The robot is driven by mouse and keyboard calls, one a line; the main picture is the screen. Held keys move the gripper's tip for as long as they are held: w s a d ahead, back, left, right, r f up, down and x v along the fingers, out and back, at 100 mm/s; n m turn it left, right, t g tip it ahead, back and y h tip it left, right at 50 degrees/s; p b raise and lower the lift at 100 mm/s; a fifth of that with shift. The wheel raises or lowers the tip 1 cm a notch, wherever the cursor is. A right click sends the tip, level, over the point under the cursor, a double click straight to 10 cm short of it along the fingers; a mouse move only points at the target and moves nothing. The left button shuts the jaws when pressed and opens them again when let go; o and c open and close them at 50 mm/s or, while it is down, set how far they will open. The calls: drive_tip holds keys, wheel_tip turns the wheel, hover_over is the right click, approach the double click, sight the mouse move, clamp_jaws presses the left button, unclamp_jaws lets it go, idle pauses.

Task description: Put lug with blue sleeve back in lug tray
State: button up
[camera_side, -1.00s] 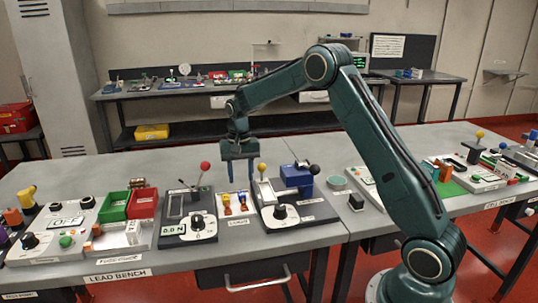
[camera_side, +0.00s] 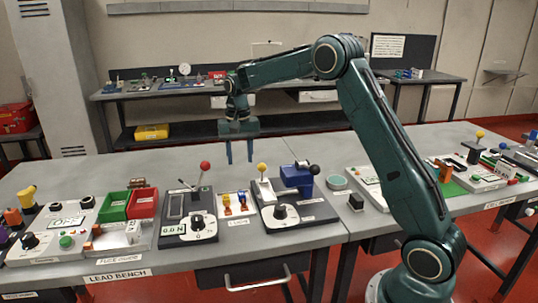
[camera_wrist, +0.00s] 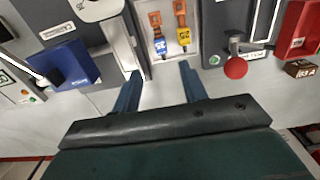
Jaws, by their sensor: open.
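In the wrist view the blue-sleeved lug (camera_wrist: 159,45) and the yellow-sleeved lug (camera_wrist: 183,35) lie side by side, apart, in the tray. My gripper (camera_side: 239,161) is open and empty, fingers pointing down, raised above and behind the tray. In the wrist view its fingertips (camera_wrist: 158,70) show near the tray's edge.
Left of the tray stands a device with a red-knobbed lever (camera_side: 205,166). Right of it is a device with a yellow-knobbed lever (camera_side: 262,168) and a blue block (camera_side: 296,177). Green (camera_side: 113,207) and red (camera_side: 143,204) bins stand further left.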

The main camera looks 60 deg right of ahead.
drive_tip(key=s+a+r+n+t, duration=0.1)
drive_tip(key=s+a+r+n, duration=0.1)
drive_tip(key=s+a+r, duration=0.5)
drive_tip(key=s+a+r+n+t, duration=0.2)
drive_tip(key=s+r, duration=0.3)
drive_tip(key=s, duration=0.3)
drive_tip(key=s+a+f+n+t, duration=0.1)
drive_tip(key=s+a+n, duration=0.1)
drive_tip(key=s, duration=0.7)
drive_tip(key=s+a+f+n+t, duration=0.1)
drive_tip(key=s+a+n, duration=0.2)
drive_tip(key=s, duration=0.6)
drive_tip(key=shift+s+a+f+t, duration=0.15)
drive_tip(key=shift+s+f+t, duration=0.05)
drive_tip(key=shift+s+t, duration=0.1)
